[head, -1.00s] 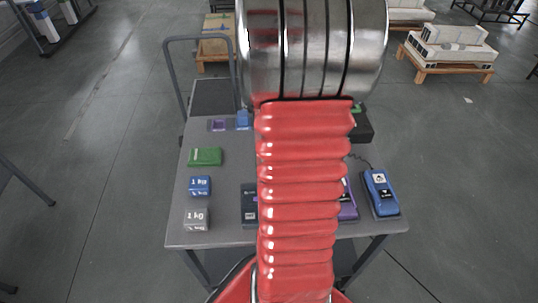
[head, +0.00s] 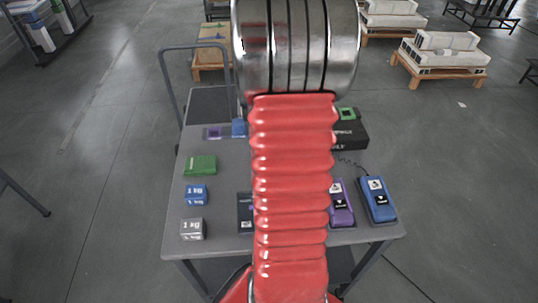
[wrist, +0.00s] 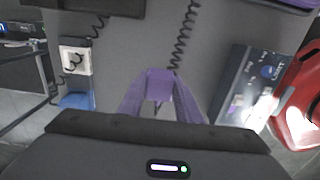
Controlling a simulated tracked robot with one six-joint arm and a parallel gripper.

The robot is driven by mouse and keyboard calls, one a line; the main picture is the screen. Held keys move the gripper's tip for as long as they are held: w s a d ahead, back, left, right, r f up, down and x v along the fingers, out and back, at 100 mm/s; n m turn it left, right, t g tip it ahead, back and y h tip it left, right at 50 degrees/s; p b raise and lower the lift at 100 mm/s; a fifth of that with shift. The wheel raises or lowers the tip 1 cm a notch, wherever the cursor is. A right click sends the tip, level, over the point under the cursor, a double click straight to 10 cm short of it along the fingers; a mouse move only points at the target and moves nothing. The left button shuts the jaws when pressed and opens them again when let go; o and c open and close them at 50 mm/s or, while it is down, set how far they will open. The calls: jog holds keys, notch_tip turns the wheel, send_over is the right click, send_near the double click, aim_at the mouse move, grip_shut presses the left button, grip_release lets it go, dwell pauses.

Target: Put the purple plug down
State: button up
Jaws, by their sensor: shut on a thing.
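In the wrist view my gripper (wrist: 160,108) is shut on the purple plug (wrist: 160,84), which sits between the two fingertips. A dark coiled cord runs from near the plug up to the top edge of that view. The plug is over the grey table top, and I cannot tell whether it touches the surface. In the head view my red arm hides the gripper and the plug.
The grey table (head: 180,225) carries a green block (head: 200,165), a blue weight (head: 195,195), a grey weight (head: 192,229), a purple device (head: 341,204) and a blue device (head: 377,199). A dark box (wrist: 240,90) lies right of the gripper. Bare table shows between.

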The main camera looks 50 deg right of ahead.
jog(key=shift+f, duration=1.9)
jog(key=o, duration=1)
notch_tip(320, 180, up, 12)
jog(key=shift+r, duration=0.1)
